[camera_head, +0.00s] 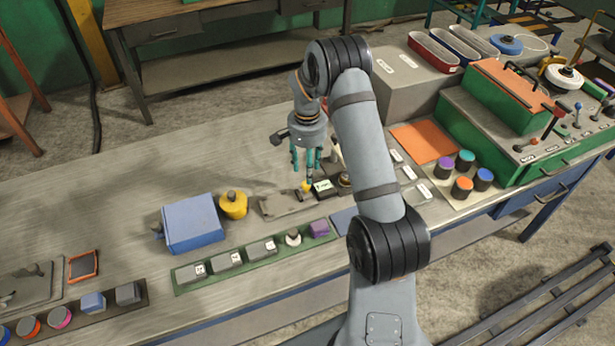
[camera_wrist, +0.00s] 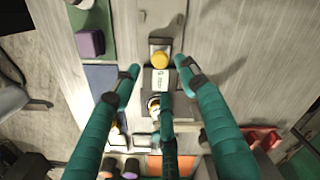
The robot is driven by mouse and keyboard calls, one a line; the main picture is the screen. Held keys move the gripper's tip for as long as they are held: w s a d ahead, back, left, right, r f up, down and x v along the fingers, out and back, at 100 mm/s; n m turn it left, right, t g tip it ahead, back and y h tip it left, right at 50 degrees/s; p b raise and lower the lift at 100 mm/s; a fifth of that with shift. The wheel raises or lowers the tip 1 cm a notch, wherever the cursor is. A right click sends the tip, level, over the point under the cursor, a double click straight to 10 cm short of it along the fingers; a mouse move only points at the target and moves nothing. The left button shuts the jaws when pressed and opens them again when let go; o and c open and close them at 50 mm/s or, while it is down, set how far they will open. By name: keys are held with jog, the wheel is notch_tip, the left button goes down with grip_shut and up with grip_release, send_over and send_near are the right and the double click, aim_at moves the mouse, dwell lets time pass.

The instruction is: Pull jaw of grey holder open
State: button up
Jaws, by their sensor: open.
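The grey holder (camera_head: 283,206) is a low, flat grey piece on the bench, below and slightly left of my gripper. A yellow knob (camera_head: 306,187) and a dark block with a white label (camera_head: 323,187) sit at its right end. In the wrist view the holder's grey plate (camera_wrist: 165,20) is at the top, with the yellow knob (camera_wrist: 159,58) and the white label (camera_wrist: 158,80) below it. My gripper (camera_head: 308,166) points down with its teal fingers spread, above the knob and label. It is open and holds nothing. Whether the fingers touch anything, and the jaw's exact edge, I cannot tell.
A blue box (camera_head: 192,224) and a yellow round piece (camera_head: 233,204) stand left of the holder. A green strip (camera_head: 250,262) with several blocks lies in front. Several coloured knobs and a green-and-orange box (camera_head: 510,92) are at right. The bench behind left is clear.

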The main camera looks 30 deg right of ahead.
aim_at(305, 183)
notch_tip(305, 183, up, 7)
jog(key=shift+f, duration=0.2)
jog(key=shift+f, duration=0.1)
notch_tip(305, 183, down, 12)
jog(key=shift+r, duration=0.2)
jog(key=shift+f, duration=0.15)
jog(key=shift+a, duration=0.45)
